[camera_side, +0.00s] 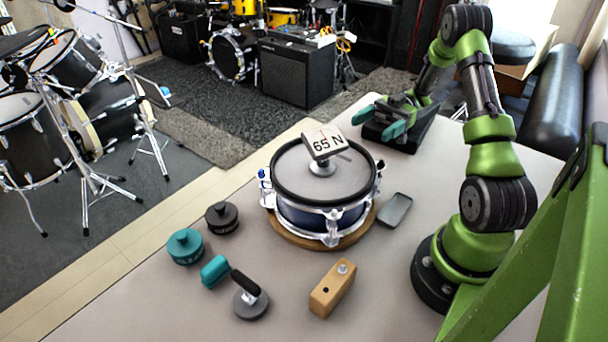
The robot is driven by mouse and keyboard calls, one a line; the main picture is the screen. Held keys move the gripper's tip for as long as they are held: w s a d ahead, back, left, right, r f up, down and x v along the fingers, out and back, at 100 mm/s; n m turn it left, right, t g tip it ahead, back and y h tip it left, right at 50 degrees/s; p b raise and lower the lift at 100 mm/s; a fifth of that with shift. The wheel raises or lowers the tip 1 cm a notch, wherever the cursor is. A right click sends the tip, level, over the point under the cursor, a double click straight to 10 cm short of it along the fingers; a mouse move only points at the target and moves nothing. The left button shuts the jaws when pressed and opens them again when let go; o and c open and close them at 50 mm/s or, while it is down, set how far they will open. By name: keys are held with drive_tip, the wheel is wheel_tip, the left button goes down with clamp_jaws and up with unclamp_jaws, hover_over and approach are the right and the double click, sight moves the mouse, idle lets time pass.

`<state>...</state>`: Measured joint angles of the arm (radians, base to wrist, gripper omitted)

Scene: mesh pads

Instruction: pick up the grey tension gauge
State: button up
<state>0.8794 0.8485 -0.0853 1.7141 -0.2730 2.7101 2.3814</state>
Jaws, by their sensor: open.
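A small gauge with a grey round foot and a tilted white plate reading "65 N" (322,143) stands on the grey head of the drum (297,181), near its middle. I take it to be the grey tension gauge. My gripper (379,119), with teal fingers, is open to the right of and behind the drum, apart from the gauge. It is over or beside a black tray-like object (424,135); I cannot tell whether they touch. I see nothing between the fingers.
At the front lie a teal knob (185,247), a dark grey knob (221,217), a teal piece (214,271), a grey disc with a black handle (251,305) and a wooden block (332,289). A dark flat slab (395,210) lies right of the drum.

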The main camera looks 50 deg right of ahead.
sight(333, 162)
drive_tip(key=a, duration=0.4)
drive_tip(key=w+a, duration=0.1)
drive_tip(key=a, duration=0.4)
drive_tip(key=w+a, duration=0.1)
drive_tip(key=a, duration=0.4)
drive_tip(key=shift+a+r, duration=0.1)
drive_tip(key=shift+r, duration=0.1)
clamp_jaws()
